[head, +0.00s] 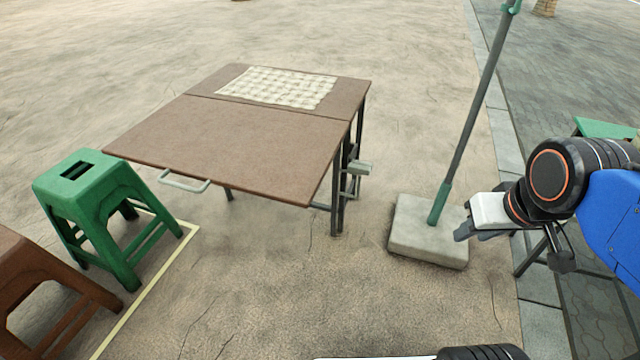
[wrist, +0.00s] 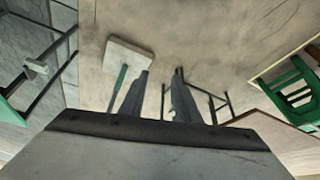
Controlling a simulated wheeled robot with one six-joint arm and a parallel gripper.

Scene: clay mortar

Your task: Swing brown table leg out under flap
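The brown folding table (head: 279,92) stands left of centre in the head view. Its front flap (head: 230,145) looks level with the top, with a pale handle (head: 183,183) on its front edge. Dark legs (head: 338,190) show close together under the right side, with a small grey-green block (head: 360,167) beside them. The top hides most of the left-side legs. I cannot tell which leg swings. My gripper (head: 463,233) is right of the table, near the umbrella base and away from the legs. In the wrist view its two fingers (wrist: 162,75) are apart with nothing between them.
A concrete umbrella base (head: 415,245) with a pole (head: 475,110) stands between my gripper and the table. A green stool (head: 95,200) and brown stool (head: 35,275) stand at left. Another green-topped piece (head: 603,129) is at right. Open ground lies before the table.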

